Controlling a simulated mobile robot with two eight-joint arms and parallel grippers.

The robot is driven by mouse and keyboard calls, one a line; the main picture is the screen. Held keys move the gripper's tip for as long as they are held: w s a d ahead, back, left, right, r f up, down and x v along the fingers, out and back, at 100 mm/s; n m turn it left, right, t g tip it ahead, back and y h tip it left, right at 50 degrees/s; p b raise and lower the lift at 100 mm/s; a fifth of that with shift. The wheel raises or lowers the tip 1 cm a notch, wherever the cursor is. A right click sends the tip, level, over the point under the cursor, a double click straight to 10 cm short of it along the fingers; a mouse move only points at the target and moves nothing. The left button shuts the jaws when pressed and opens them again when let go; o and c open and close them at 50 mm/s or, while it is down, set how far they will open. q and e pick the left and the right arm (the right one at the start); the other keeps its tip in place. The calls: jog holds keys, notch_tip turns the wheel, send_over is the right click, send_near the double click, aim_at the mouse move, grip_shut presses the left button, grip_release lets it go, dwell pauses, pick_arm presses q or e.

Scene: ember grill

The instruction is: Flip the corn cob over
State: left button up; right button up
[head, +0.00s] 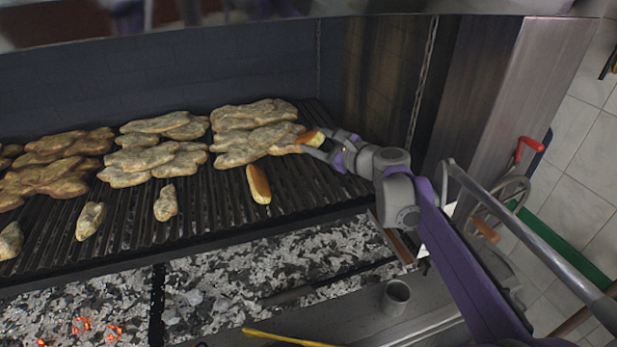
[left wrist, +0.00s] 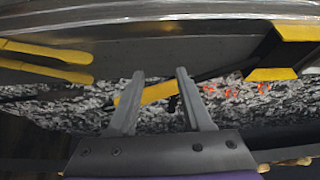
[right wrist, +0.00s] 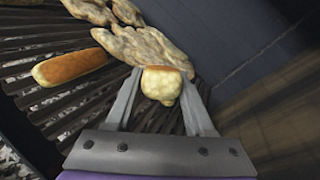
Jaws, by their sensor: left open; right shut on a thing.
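A corn cob (head: 312,137), yellow with a browned side, is between the fingers of my right gripper (head: 319,145) at the right end of the grill. In the right wrist view the cob (right wrist: 161,86) shows end-on between the fingertips, and the gripper is shut on it. It is at the right edge of the meat pieces; I cannot tell whether it touches the grate. A similar yellow piece with a browned top (head: 259,184) lies on the grate in front. My left gripper (left wrist: 160,73) is open and empty, seen only in its wrist view, with coals beyond it.
Several flat pieces of meat (head: 246,130) cover the back of the grill grate (head: 215,205). Smaller pieces (head: 165,203) lie in front. Coals (head: 250,262) glow below the grate. A metal cup (head: 396,297) and a yellow-handled tool (head: 290,339) are at the front. A steel wall stands right.

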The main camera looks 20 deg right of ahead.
jog(key=m+h, duration=0.1)
jog(key=m, duration=0.2)
jog(key=shift+a+m+h+b, duration=0.15)
jog(key=shift+m+h+b, duration=0.25)
jog(key=m+h+b, duration=0.1)
jog(key=m+b, duration=0.1)
jog(key=m+h+b, duration=0.1)
jog(key=m+b, duration=0.1)
jog(key=m, duration=0.1)
jog(key=shift+w+h, duration=0.1)
jog(key=shift+h, duration=0.3)
jog(key=shift+w+f, duration=0.2)
jog(key=shift+w, duration=0.05)
jog(key=w+f, duration=0.1)
jog(key=w+f+b, duration=0.1)
jog(key=f, duration=0.1)
jog(key=shift+f+b, duration=0.2)
jog(key=shift+b, duration=0.1)
jog(key=shift+f, duration=0.3)
jog(key=shift+s, duration=0.25)
jog(key=o, duration=0.9)
jog(key=shift+w, duration=0.15)
jog(key=shift+c, duration=0.2)
pick_arm(q)
notch_tip(320, 180, down, 9)
jog(key=s, duration=0.2)
jog(key=shift+s+g, duration=0.3)
jog(key=shift+s, duration=0.05)
jog(key=shift+r, duration=0.1)
